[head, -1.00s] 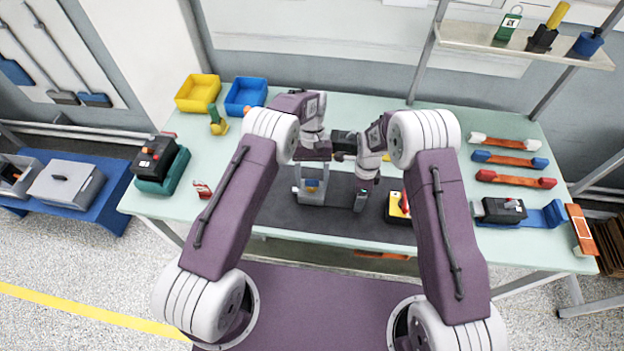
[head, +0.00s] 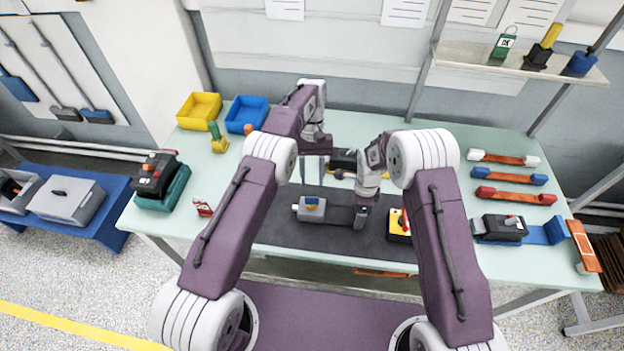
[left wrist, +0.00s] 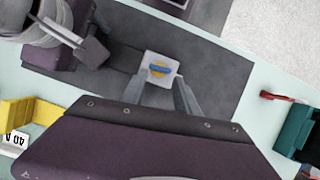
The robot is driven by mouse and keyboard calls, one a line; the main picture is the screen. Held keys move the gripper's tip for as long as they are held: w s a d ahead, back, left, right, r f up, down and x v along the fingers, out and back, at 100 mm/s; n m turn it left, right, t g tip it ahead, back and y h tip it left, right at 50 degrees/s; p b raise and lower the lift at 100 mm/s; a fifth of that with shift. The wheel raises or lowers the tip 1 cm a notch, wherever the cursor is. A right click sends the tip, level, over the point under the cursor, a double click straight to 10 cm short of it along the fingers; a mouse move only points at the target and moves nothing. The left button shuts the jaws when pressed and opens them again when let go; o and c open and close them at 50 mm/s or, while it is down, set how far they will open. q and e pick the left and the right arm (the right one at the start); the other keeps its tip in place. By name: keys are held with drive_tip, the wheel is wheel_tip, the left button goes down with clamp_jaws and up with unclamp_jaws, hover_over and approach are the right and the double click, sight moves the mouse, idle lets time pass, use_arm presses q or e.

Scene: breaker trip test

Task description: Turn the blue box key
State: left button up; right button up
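The grey box (head: 311,212) sits on the dark mat, with a blue key (head: 312,201) on a yellow disc on top. In the left wrist view the blue key (left wrist: 159,69) lies crosswise on the box's pale face (left wrist: 150,81). My left gripper (head: 312,181) is above the box, pointing down, its two fingers apart with nothing between them. In the left wrist view its fingers (left wrist: 163,88) also stand apart, clear of the key. My right gripper (head: 361,219) hangs low over the mat just right of the box; its finger gap is not clear.
A dark device (head: 343,160) lies behind my grippers. A red padlock-like item (head: 203,208) and a green-based device (head: 163,180) are at left. Yellow (head: 199,110) and blue bins (head: 246,114) stand behind.

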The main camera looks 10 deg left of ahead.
sight(312, 201)
use_arm(q)
drive_tip(key=s+a+r+n+t+h, duration=0.4)
drive_tip(key=n+t, duration=0.1)
drive_tip(key=n, duration=1.3)
drive_tip(key=x, duration=1.1)
drive_tip(key=shift+w+f, duration=0.3)
drive_tip(key=shift+f, duration=0.1)
clamp_jaws()
